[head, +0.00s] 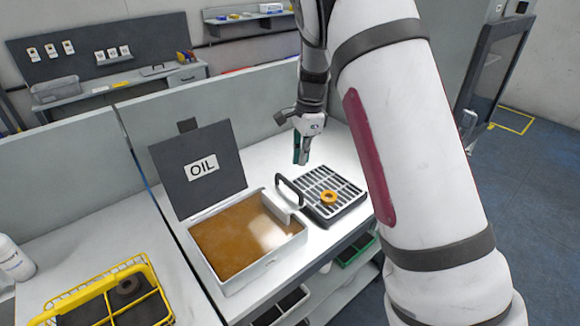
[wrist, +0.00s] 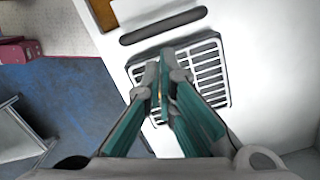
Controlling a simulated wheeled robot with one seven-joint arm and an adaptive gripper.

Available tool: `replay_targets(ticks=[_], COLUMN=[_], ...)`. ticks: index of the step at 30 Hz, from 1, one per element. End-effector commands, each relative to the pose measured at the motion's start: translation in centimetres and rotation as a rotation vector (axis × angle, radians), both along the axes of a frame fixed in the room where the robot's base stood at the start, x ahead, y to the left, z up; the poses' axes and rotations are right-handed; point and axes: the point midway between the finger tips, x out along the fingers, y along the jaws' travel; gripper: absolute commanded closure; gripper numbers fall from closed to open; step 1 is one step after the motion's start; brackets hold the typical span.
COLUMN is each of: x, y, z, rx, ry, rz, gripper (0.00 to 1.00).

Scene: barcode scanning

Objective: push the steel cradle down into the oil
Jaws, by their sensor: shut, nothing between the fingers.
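The oil bath (head: 244,240) is a pale box of brown oil with its dark lid marked OIL (head: 202,168) standing open behind it. The steel cradle (head: 281,208) shows as a pale metal piece at the bath's right edge, with a black handle (head: 290,186) rising from it. How much of the cradle lies in the oil is hidden. My gripper (head: 301,158) is shut and empty, pointing down above the counter behind the grate. In the wrist view, its fingertips (wrist: 168,58) meet in front of the grate, and the black handle (wrist: 165,25) shows beyond them.
A dark-framed grate (head: 346,207) stands right of the bath with an orange ring (head: 329,197) on it. A yellow wire basket (head: 105,296) with a dark ring stands at the lower left, near a white bottle (head: 14,260). A low grey partition runs behind the counter.

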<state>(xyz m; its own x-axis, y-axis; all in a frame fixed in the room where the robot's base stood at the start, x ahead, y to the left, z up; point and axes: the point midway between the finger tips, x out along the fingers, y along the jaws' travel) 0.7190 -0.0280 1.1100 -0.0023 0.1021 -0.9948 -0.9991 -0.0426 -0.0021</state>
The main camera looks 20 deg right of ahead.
Motion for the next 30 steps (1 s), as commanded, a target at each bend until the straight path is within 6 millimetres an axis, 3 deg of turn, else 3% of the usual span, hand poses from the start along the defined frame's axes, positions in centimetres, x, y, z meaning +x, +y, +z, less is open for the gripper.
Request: replay_targets(ticks=[6, 12, 30], x=[0.0, -0.1, -0.1], y=[-0.5, -0.8, -0.9], z=[4.6, 7.1, 8.0], rx=[0.001, 0.000, 0.000], ry=[-0.004, -0.002, -0.001], rz=[0.000, -0.001, 0.000], gripper=[1.00, 1.00, 1.00])
